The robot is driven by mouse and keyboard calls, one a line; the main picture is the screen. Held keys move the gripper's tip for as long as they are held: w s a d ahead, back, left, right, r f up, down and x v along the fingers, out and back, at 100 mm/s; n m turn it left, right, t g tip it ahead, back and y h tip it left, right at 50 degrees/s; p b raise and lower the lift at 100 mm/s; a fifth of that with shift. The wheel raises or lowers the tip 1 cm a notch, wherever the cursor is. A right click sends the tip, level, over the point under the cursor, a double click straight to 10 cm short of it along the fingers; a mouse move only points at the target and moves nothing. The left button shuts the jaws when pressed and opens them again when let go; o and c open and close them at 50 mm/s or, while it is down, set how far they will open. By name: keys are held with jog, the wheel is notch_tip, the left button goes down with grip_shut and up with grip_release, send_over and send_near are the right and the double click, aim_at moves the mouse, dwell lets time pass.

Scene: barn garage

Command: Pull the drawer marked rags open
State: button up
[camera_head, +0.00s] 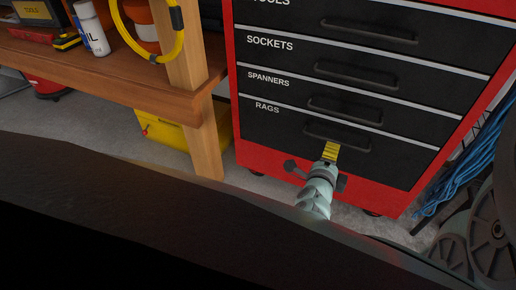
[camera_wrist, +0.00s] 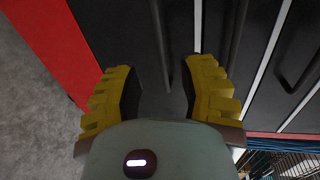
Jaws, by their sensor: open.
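The drawer marked rags (camera_head: 275,122) is the lowest black drawer of a red tool cabinet, and it is shut. Its dark bar handle (camera_head: 338,134) runs across its front. In the wrist view the handle (camera_wrist: 161,45) runs from the top edge down into the gap between my fingers. My gripper (camera_head: 331,150) is at the front of this drawer, just below the handle in the head view. In the wrist view its yellow ridged fingers (camera_wrist: 160,82) are spread apart, one on each side of the handle's line. I cannot tell whether they touch it.
The spanners (camera_head: 268,79) and sockets (camera_head: 269,44) drawers above are shut. A wooden workbench (camera_head: 120,75) stands left, with a yellow box (camera_head: 170,130) beneath it. Blue cable (camera_head: 468,165) and dark wheels (camera_head: 490,230) are at the right. Grey floor lies before the cabinet.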

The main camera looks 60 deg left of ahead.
aim_at(335, 142)
jog(key=b+x, duration=0.2)
jog(key=x, duration=0.7)
jog(key=shift+f, duration=0.1)
jog(key=shift+o, duration=0.2)
grip_shut()
dwell(0.4)
